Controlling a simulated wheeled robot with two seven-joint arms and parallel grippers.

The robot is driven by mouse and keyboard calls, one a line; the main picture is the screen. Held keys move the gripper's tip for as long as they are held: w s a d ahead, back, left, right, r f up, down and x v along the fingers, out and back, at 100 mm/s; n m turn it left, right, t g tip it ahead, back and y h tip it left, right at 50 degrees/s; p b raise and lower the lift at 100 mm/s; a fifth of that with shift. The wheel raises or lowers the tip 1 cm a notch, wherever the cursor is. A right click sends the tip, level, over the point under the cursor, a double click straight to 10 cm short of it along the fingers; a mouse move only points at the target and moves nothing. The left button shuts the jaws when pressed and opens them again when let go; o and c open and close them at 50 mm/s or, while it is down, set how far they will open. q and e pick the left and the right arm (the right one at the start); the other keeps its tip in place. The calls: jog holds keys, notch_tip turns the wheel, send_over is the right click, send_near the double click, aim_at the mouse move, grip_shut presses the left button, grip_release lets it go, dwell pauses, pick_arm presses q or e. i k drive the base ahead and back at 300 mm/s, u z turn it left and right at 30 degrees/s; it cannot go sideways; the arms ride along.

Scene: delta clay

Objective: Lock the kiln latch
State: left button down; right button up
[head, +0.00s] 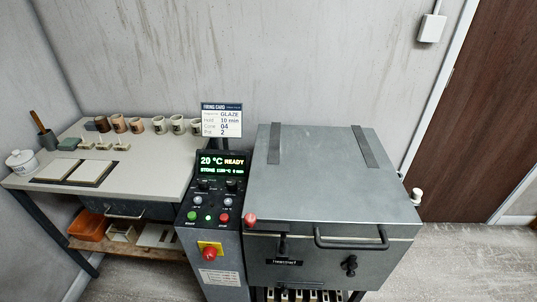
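The grey kiln (313,180) stands right of centre, with its flat lid down and two dark straps across the top. A dark bar handle (352,243) runs along the lid's front edge. Left of it, a red ball (249,219) sits at the kiln's front left corner, with dark latch hardware (283,246) beside it on the front. I cannot tell whether the latch is locked. A black knob (350,265) is on the front right. Neither of my grippers is in view.
A control post (213,222) with a lit display reading 20 °C READY and a red stop button (209,253) stands left of the kiln. A firing card (221,120) stands behind it. A worktable (150,165) holds several cups. A brown door (487,110) is at right.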

aim_at(251, 224)
jog(key=u, duration=1.75)
jog(key=k, duration=1.25)
jog(key=z, duration=1.75)
jog(key=i, duration=0.5)
jog(key=z, duration=0.1)
